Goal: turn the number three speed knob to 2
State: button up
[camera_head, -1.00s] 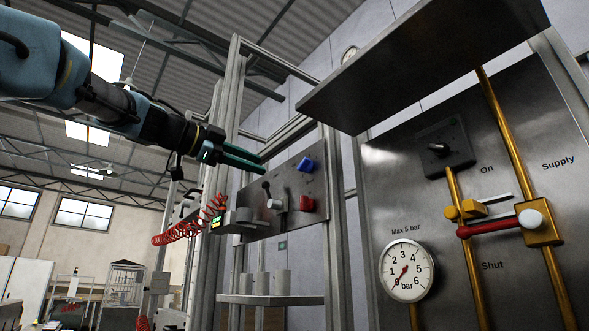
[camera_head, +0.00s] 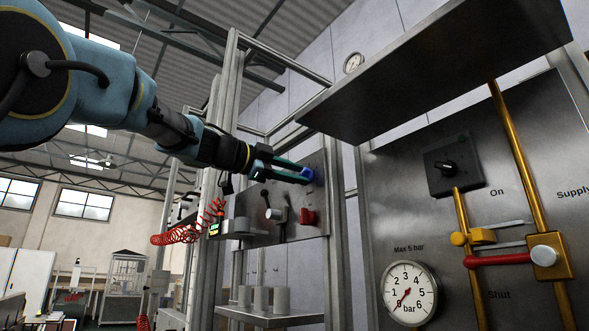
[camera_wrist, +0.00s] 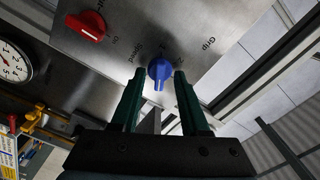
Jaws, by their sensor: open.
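A blue knob (camera_head: 308,174) is on the upper part of a grey metal panel (camera_head: 284,190). My gripper (camera_head: 298,171) reaches to it from the left, its green fingers open. In the wrist view, the blue knob (camera_wrist: 160,70) shows between the two fingertips of my gripper (camera_wrist: 160,75), with a gap on each side. Lettering that looks like "Grip" is beside it. A red knob (camera_head: 308,217) is lower on the same panel and also shows in the wrist view (camera_wrist: 86,26).
A lever with a light grey body (camera_head: 277,214) is left of the red knob. A shelf with grey cylinders (camera_head: 268,312) is below. The supply panel at right has a black rotary switch (camera_head: 450,166), a gauge (camera_head: 409,293) and a red-handled valve (camera_head: 500,260). A metal canopy (camera_head: 440,70) overhangs.

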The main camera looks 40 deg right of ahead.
grip_shut()
dwell(0.3)
dwell(0.3)
